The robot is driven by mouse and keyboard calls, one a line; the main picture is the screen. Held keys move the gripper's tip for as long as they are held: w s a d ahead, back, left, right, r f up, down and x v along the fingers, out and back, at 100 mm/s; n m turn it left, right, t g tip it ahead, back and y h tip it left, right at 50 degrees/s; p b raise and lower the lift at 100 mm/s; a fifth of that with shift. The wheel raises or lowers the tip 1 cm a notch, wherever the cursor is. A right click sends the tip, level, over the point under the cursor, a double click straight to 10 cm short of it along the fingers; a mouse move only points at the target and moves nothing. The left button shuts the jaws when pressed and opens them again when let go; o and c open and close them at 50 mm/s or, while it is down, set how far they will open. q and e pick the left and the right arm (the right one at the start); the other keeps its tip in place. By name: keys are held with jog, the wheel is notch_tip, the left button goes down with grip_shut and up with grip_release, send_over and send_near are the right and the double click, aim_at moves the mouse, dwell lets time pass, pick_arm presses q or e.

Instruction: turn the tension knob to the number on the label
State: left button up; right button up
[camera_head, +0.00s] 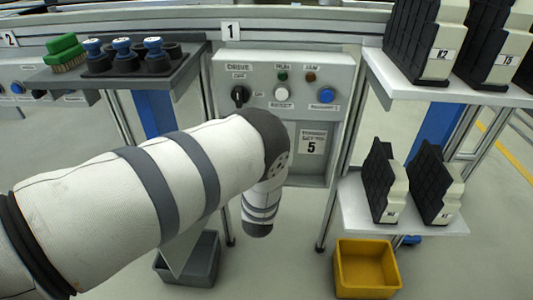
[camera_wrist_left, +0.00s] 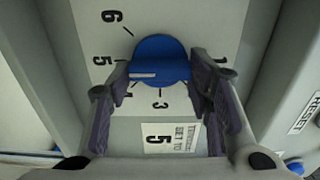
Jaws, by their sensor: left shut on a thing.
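The blue tension knob (camera_wrist_left: 158,62) shows in the wrist view on a pale panel with a printed number scale around it. A white line on the knob points left, to between the 5 and 4 marks as far as I can tell. My left gripper (camera_wrist_left: 160,76) is shut on the knob, one finger on each side. In the head view my left arm hides the knob and the gripper. My right gripper is not in view.
The control panel (camera_head: 312,72) carries a black drive switch (camera_head: 240,96) and a blue button (camera_head: 326,95). Shelves with black-and-white cartridges stand at right, above a yellow bin (camera_head: 365,270). A tray shelf (camera_head: 130,75) with a green brush (camera_head: 64,52) is at left, above a grey bin (camera_head: 190,265).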

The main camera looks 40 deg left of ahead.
pick_arm(q)
jog(key=shift+s+a, duration=0.1)
jog(key=o, duration=1.1)
jog(key=shift+o, duration=0.2)
jog(key=v, duration=1.2)
